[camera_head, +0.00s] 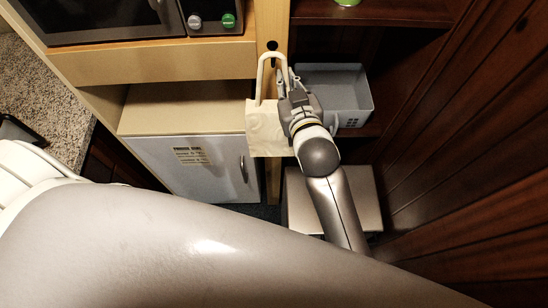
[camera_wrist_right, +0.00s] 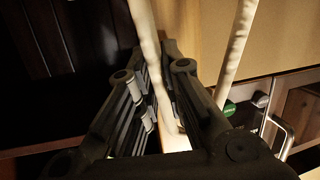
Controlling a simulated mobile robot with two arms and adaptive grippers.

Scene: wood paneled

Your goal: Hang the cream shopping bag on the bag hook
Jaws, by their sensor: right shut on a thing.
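The cream shopping bag (camera_head: 265,132) hangs upright in front of the wooden post, its handle loop rising above it. My right gripper (camera_head: 287,84) is shut on one strap of the handle, at the bag's upper right side. In the right wrist view the pale strap (camera_wrist_right: 145,35) runs down between the fingers of my right gripper (camera_wrist_right: 165,92), and a second strap section (camera_wrist_right: 237,42) is to the right. The dark bag hook (camera_head: 272,45) is on the post, just above the handle's top. Whether the loop touches the hook, I cannot tell. My left gripper is not in view.
A grey bin (camera_head: 345,88) sits on the shelf right of the gripper. A white cabinet door or small fridge (camera_head: 195,165) is at left below an open shelf (camera_head: 185,108). A microwave (camera_head: 95,18) is above. A wood-paneled wall (camera_head: 450,130) closes the right side.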

